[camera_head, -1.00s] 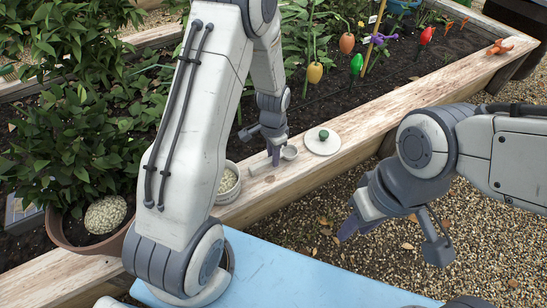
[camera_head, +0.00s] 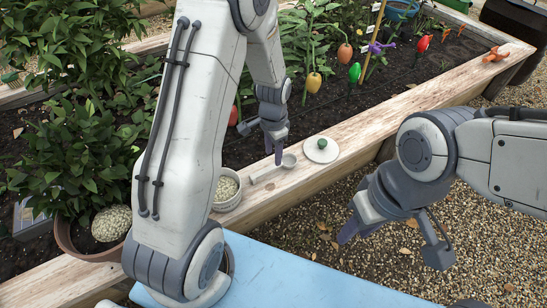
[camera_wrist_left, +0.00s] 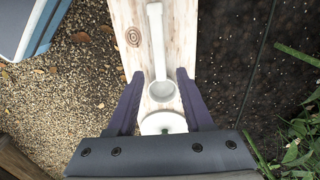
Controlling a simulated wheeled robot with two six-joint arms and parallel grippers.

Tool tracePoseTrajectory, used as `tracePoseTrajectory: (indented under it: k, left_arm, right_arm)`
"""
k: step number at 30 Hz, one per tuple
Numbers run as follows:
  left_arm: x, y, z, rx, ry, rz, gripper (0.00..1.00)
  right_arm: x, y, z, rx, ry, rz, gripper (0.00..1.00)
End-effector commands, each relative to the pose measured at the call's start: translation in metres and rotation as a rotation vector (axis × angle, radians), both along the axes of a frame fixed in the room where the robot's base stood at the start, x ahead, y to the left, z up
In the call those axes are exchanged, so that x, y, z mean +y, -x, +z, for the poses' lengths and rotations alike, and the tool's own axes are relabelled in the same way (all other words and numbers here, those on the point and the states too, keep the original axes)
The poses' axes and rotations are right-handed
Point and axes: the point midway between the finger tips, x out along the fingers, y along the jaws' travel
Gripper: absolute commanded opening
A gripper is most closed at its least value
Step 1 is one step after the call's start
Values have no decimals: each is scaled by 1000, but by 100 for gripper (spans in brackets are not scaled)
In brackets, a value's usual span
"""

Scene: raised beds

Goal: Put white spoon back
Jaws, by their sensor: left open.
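The white spoon (camera_head: 268,174) lies on the wooden edge of the raised bed, its bowl towards the white lid. In the left wrist view the spoon (camera_wrist_left: 157,40) has its handle pointing up the picture, with its bowl between my fingers. My left gripper (camera_head: 277,156) is open above the bed edge, close to the bowl; its spread fingers (camera_wrist_left: 159,76) show on both sides of the spoon and hold nothing.
A round white lid (camera_head: 321,155) with a green knob lies on the wooden edge (camera_head: 225,222) right of the spoon. A pale bowl of granules (camera_head: 227,187) stands to its left. Plants fill the bed behind. A blue surface (camera_head: 290,270) is in front.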

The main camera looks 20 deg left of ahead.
Motion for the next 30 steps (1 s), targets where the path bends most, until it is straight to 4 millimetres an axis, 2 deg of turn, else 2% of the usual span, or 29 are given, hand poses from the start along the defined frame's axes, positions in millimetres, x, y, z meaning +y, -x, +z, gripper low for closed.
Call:
tracePoseTrajectory:
  k: [1, 3, 6, 11, 14, 16, 20, 21, 24, 27, 30]
  left_arm:
    - [0, -1, 17, -4, 0, 0, 51]
    - [0, -1, 30, -3, 0, 0, 51]
    - [0, 0, 45, -1, 0, 0, 51]
    - [-1, 0, 58, -1, 1, -1, 51]
    - [-16, 6, 73, -7, 3, -4, 51]
    - [-37, 19, 92, -14, 7, -6, 51]
    - [-90, 68, 137, -26, 28, -4, 51]
    - [-104, 88, 150, -28, 36, -1, 51]
    - [-129, 140, 174, -25, 56, 5, 51]
    - [-140, 185, 189, -17, 73, 9, 51]
    - [-142, 216, 196, -9, 86, 15, 51]
  right_arm:
    - [0, 0, 10, 0, 0, 0, 38]
    - [0, 0, 15, 0, 0, 0, 38]
    - [0, 0, 21, 0, 0, 0, 38]
    - [0, 0, 25, 0, 0, 0, 38]
    - [0, 0, 25, 0, 0, 0, 38]
    - [0, 0, 25, 0, 0, 0, 38]
    - [0, 0, 25, 0, 0, 0, 38]
    - [0, 0, 25, 0, 0, 0, 38]
    - [0, 0, 25, 0, 0, 0, 38]
    - [0, 0, 25, 0, 0, 0, 38]
    - [0, 0, 25, 0, 0, 0, 38]
